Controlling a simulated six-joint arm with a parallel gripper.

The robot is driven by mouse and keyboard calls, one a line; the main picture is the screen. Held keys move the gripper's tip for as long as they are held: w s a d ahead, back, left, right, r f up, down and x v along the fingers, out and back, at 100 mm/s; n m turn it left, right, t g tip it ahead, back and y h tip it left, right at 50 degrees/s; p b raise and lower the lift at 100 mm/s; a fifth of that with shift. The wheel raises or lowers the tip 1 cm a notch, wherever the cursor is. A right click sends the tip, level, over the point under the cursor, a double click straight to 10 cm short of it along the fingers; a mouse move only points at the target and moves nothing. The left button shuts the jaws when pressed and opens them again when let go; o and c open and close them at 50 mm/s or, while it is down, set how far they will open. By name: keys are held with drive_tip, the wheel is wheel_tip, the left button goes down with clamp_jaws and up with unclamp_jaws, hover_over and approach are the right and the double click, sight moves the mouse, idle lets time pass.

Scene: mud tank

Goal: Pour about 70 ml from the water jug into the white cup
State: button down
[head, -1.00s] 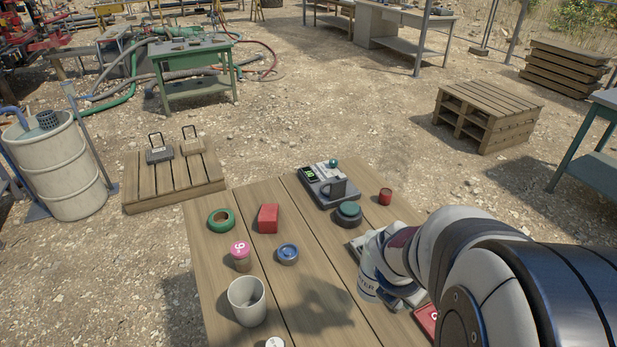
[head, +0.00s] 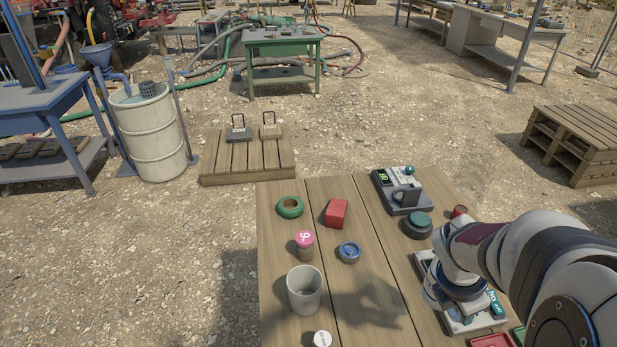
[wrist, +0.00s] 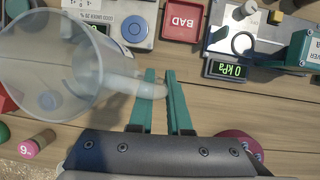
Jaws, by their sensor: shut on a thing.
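The water jug (wrist: 38,70) is a clear, wide-mouthed vessel at the left of the wrist view. Its pale handle (wrist: 135,86) reaches to my gripper (wrist: 160,78), whose two green fingers are shut on it. In the head view my arm mostly hides the jug, and its tilt and water level are unclear. The white cup (head: 304,292) stands upright on the near left of the wooden table, its mouth open upward. My gripper is to the right of the cup, over the right part of the table and apart from the cup.
A pink-lidded jar (head: 305,243), blue-topped tin (head: 349,252), red block (head: 336,213) and green ring (head: 290,207) lie beyond the cup. A white-topped item (head: 322,339) is just in front of it. A scale (head: 403,193) stands further back. Bare planks separate cup and arm.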

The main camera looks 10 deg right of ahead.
drive_tip(key=w+a+r+m+g+y, duration=0.35)
drive_tip(key=w+a+m, duration=0.35)
drive_tip(key=a+m, duration=0.25)
drive_tip(key=w+a+r+m+g+y, duration=0.2)
drive_tip(key=w+a+r+m, duration=0.35)
drive_tip(key=a+m, duration=0.45)
drive_tip(key=w+d+f+m+t+y, duration=0.1)
drive_tip(key=w+d+f+m+t, duration=0.2)
drive_tip(key=w+f+m, duration=0.5)
drive_tip(key=w+d+f+m+t+y, duration=0.2)
drive_tip(key=w+d+f+m+t, duration=0.2)
drive_tip(key=w+f+m, duration=0.4)
drive_tip(key=w+d+m, duration=0.1)
drive_tip(key=w+m, duration=0.4)
drive_tip(key=m, duration=0.2)
drive_tip(key=shift+d+f, duration=0.3)
drive_tip(key=shift+f, duration=0.1)
drive_tip(key=shift+s, duration=0.1)
